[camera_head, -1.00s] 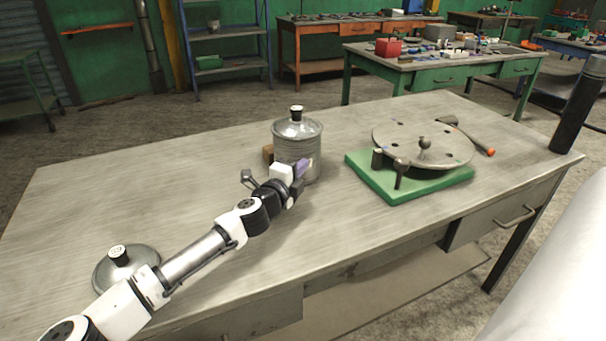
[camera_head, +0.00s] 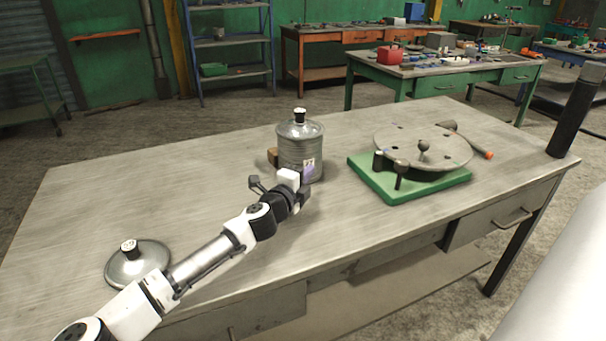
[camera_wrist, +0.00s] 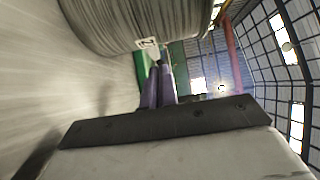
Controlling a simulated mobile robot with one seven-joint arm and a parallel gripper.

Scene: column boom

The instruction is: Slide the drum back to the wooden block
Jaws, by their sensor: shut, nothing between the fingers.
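The drum (camera_head: 300,148) is a ribbed grey metal can with a domed lid and black-sided knob, upright on the workbench. The wooden block (camera_head: 272,156) is small and brown, just behind the drum's left side and partly hidden by it; I cannot tell whether they touch. My gripper (camera_head: 308,171) is at the drum's near right side, its purple fingers shut and empty. In the wrist view the drum's ribbed wall (camera_wrist: 130,22) fills the upper left, close above the closed fingertips (camera_wrist: 160,68). Contact with the drum cannot be told.
A green base with a round metal plate (camera_head: 424,150) stands right of the drum, a hammer (camera_head: 474,143) behind it. A loose round lid (camera_head: 138,264) lies at the front left, near my arm. A dark post (camera_head: 577,112) rises at the right corner. The bench's left middle is clear.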

